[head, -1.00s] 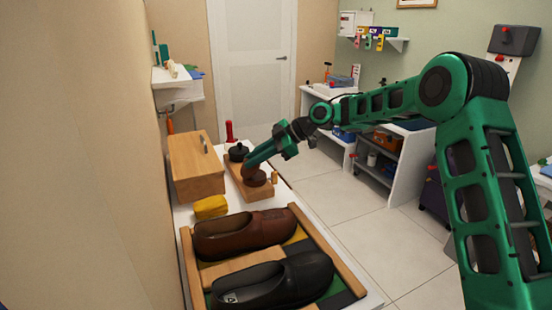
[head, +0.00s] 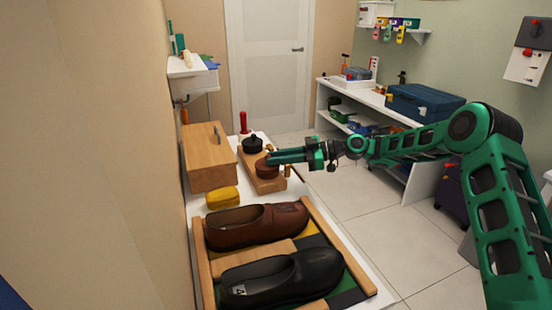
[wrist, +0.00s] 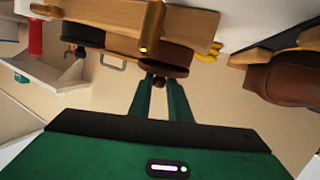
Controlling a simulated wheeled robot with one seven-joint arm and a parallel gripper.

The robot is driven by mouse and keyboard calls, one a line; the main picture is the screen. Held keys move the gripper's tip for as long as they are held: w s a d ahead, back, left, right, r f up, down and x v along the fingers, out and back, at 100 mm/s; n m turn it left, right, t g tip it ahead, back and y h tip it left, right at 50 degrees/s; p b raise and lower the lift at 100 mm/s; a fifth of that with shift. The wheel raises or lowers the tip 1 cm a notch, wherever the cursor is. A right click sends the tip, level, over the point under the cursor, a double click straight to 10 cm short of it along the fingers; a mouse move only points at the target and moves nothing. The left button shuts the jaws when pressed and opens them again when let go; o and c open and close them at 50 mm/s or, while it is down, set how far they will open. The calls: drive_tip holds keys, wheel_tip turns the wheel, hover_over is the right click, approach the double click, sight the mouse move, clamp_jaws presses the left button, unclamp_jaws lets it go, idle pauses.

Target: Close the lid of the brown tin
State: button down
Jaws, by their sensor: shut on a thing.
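The brown tin (head: 267,171) stands on a small wooden tray (head: 265,186) on the white bench, in front of a black tin (head: 253,145). My gripper (head: 270,158) reaches in from the right, nearly level, with its fingertips at the top of the brown tin. In the wrist view, which looks upside down, the gripper (wrist: 157,80) is shut on a small dark knob against the brown round lid (wrist: 170,61). The lid looks at or very near the tin. The fingers and tray hide the rim, so I cannot tell whether it is fully seated.
A wooden box (head: 208,157) and a yellow item (head: 222,197) are left of the tray. A brown shoe (head: 255,224) and a black shoe (head: 282,276) lie in front. A wooden post (head: 288,171) stands at the tray's right edge. Open floor (head: 365,225) lies right.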

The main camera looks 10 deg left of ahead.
drive_tip(key=shift+w+d+f, duration=0.1)
drive_tip(key=shift+d+f, duration=0.1)
drive_tip(key=shift+f, duration=0.25)
drive_tip(key=shift+d+f, duration=0.15)
drive_tip(key=shift+f, duration=0.3)
drive_tip(key=c, duration=1.7)
unclamp_jaws()
drive_tip(key=shift+o, duration=0.2)
drive_tip(key=w+d+r, duration=0.1)
drive_tip(key=d+r, duration=0.2)
drive_tip(key=d, duration=0.7)
drive_tip(key=shift+d+r, duration=0.1)
